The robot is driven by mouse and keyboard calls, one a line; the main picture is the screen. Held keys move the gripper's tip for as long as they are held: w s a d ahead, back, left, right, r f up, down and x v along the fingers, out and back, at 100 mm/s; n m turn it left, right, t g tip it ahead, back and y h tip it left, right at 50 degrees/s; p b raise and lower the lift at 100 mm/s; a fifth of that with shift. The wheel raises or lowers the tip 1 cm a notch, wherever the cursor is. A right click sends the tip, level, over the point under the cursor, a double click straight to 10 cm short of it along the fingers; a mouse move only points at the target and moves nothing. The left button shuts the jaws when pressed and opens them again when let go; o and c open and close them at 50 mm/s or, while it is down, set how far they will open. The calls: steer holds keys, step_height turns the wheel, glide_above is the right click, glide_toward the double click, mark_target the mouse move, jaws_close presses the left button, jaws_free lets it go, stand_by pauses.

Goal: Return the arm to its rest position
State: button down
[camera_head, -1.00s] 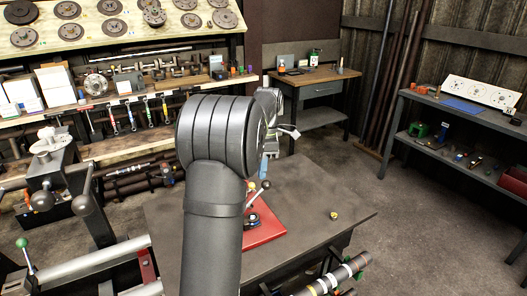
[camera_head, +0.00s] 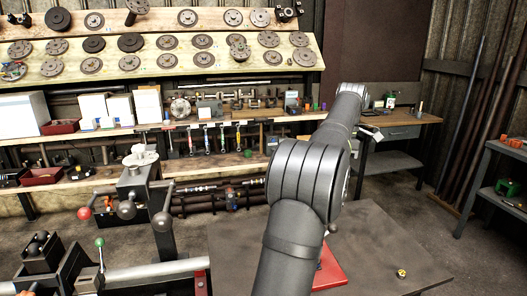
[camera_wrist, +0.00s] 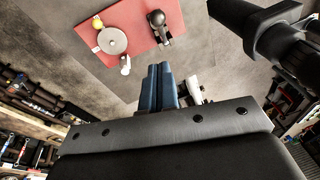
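My arm rises from the bottom of the head view and bends toward the back right. My gripper (camera_wrist: 160,88) shows in the wrist view as two blue fingers pressed side by side, with nothing visible between them. In the head view the gripper is mostly hidden behind my arm. The wrist view shows the fingers pointing toward the grey table, apart from the red plate (camera_wrist: 85,48) that lies on it. The red plate also shows in the head view (camera_head: 330,273), partly covered by my arm.
The grey table (camera_head: 385,235) carries a small yellow part (camera_head: 401,272). A lathe-like machine with levers (camera_head: 140,185) stands at left. Shelves with discs and boxes (camera_head: 150,100) line the back. A wooden bench (camera_head: 405,118) stands behind my arm.

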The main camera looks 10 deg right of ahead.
steer(key=shift+f, duration=0.1)
steer(key=f, duration=0.4)
steer(key=s+a+f, duration=0.1)
steer(key=f, duration=0.3)
steer(key=s+f, duration=0.1)
steer(key=f, duration=0.3)
steer(key=shift+a, duration=0.2)
steer(key=shift+d+f, duration=0.25)
steer(key=shift+f, duration=0.15)
